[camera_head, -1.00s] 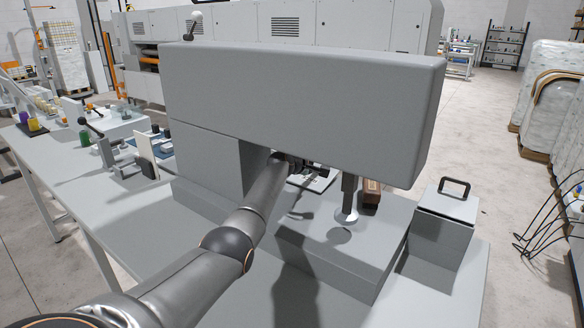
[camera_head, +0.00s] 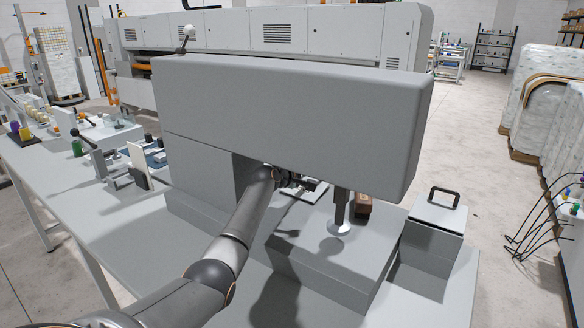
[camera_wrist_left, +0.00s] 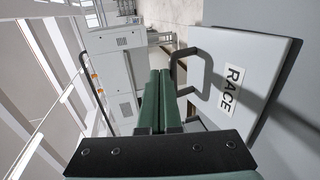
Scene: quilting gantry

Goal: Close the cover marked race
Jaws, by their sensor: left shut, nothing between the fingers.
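The cover marked RACE (camera_wrist_left: 245,70) is a light grey plate at the right of the left wrist view. It has a white label (camera_wrist_left: 231,90) and a dark U-shaped handle (camera_wrist_left: 207,82). My left gripper (camera_wrist_left: 160,74) has green fingers pressed together and empty, with the tips close to the left side of the handle. I cannot tell whether they touch it. In the head view my left gripper (camera_head: 303,183) is under the grey machine arm, partly hidden. A pale plate (camera_head: 300,193) shows beneath it. The cover's angle is unclear. My right gripper is out of view.
The overhanging machine arm (camera_head: 290,115) limits room above. A presser post (camera_head: 340,215) and a brown block (camera_head: 363,206) stand right of my gripper. A grey box (camera_head: 436,215) with a black handle is farther right. A dark curved bar (camera_wrist_left: 76,80) is left of my fingers.

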